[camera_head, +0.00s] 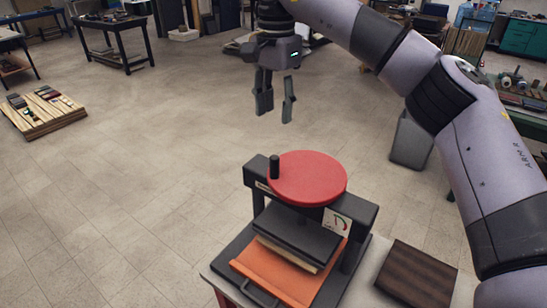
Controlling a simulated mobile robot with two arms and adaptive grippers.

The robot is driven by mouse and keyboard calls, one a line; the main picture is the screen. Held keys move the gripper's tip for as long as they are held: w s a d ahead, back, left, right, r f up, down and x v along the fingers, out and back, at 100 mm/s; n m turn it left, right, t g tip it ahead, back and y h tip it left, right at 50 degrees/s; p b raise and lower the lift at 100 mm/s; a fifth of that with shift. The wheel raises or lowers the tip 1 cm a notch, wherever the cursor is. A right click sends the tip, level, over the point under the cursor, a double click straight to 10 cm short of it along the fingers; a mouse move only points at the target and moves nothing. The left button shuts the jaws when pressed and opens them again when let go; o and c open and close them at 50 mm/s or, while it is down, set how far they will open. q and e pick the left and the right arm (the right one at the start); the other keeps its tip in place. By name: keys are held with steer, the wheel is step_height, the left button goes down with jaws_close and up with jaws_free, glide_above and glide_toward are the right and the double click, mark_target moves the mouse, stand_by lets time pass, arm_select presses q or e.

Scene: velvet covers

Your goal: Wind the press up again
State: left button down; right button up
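The press (363,222) stands on a small light-topped table at the lower middle of the head view. Its red round wheel (312,178) lies flat on top, with an upright black handle (275,166) at the wheel's left edge. Below the wheel is a dark plate (298,233), with a pale layer under it and an orange sheet or tray (290,277) at the bottom. I cannot tell whether the plate touches what lies below. My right gripper (275,112) hangs fingers down, above and behind the wheel in the picture, open and empty. My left gripper is not in view.
A dark striped wooden block (417,274) lies to the right of the press. A grey bin (411,140) stands behind it on the floor. A wooden pallet with small items (42,122) is at the far left. The tiled floor left of the press is clear.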

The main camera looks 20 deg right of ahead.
glide_above(275, 157)
steer(key=f, duration=0.4)
steer(key=shift+s+f+p, duration=0.1)
steer(key=shift+s+p, duration=0.1)
steer(key=shift+p, duration=0.1)
steer(key=f+p, duration=0.1)
steer(key=f, duration=0.6)
steer(key=shift+w+f, duration=0.1)
steer(key=shift+w, duration=0.1)
step_height(275, 157, down, 3)
steer(key=shift+r+p, duration=0.1)
steer(key=shift+p, duration=0.35)
steer(key=shift+f, duration=0.25)
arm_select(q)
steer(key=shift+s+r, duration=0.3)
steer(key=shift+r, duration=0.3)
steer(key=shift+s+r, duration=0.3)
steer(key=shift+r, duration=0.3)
arm_select(e)
steer(key=shift+c, duration=0.5)
steer(key=c, duration=0.5)
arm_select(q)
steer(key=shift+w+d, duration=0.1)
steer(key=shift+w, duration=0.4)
arm_select(e)
jaws_close()
steer(key=shift+w, duration=0.1)
